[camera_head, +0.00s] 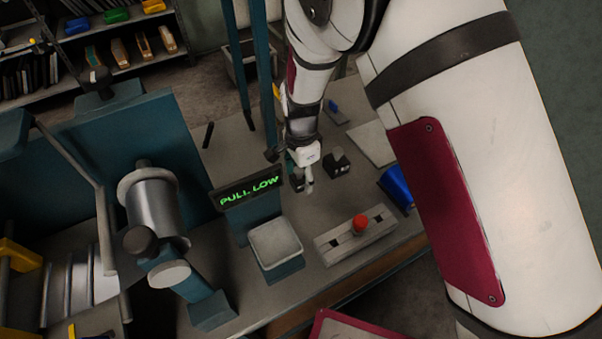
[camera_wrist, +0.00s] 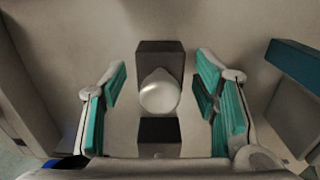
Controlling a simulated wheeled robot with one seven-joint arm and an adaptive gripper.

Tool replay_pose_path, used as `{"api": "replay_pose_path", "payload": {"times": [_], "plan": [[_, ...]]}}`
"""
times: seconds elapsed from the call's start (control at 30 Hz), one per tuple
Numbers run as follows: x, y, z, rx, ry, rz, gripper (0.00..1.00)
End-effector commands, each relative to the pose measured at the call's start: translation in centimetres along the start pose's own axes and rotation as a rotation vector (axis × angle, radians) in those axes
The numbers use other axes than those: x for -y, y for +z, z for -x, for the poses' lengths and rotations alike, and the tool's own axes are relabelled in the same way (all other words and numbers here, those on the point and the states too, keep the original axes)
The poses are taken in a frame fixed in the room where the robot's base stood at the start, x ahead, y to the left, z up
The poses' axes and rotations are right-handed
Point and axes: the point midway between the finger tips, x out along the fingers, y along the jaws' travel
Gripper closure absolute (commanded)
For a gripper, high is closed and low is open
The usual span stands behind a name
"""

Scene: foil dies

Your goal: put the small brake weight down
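In the wrist view, my gripper (camera_wrist: 160,98) has its two teal-padded fingers apart, one on each side of a round pale metal knob (camera_wrist: 160,94). Visible gaps separate the knob from both pads. Dark blocky parts (camera_wrist: 160,57) show above and below the knob; I take knob and dark parts to be the small brake weight, but cannot tell how they join. In the head view, my gripper (camera_head: 303,180) points down low over the bench, and the weight there is hard to make out. A dark block (camera_head: 337,164) stands just right of the gripper.
On the grey bench (camera_head: 225,150), a sign reading "PULL LOW" (camera_head: 248,188) stands left of my gripper, with a square pale pan (camera_head: 274,244) in front. A plate with a red button (camera_head: 360,224) and a blue container (camera_head: 396,187) are at the right. Blue posts (camera_head: 264,90) rise behind.

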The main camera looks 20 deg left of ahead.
Motion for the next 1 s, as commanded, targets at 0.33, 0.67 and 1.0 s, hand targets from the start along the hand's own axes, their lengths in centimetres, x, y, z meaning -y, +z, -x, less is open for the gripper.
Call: {"api": "replay_pose_path", "payload": {"times": [0.33,0.67,1.0], "plan": [[0.1,0.0,1.3,0.000,-0.003,0.000,0.45],[0.1,0.0,7.8,0.000,-0.005,-0.001,0.45],[0.0,0.0,12.0,0.000,-0.001,0.000,0.45]]}}
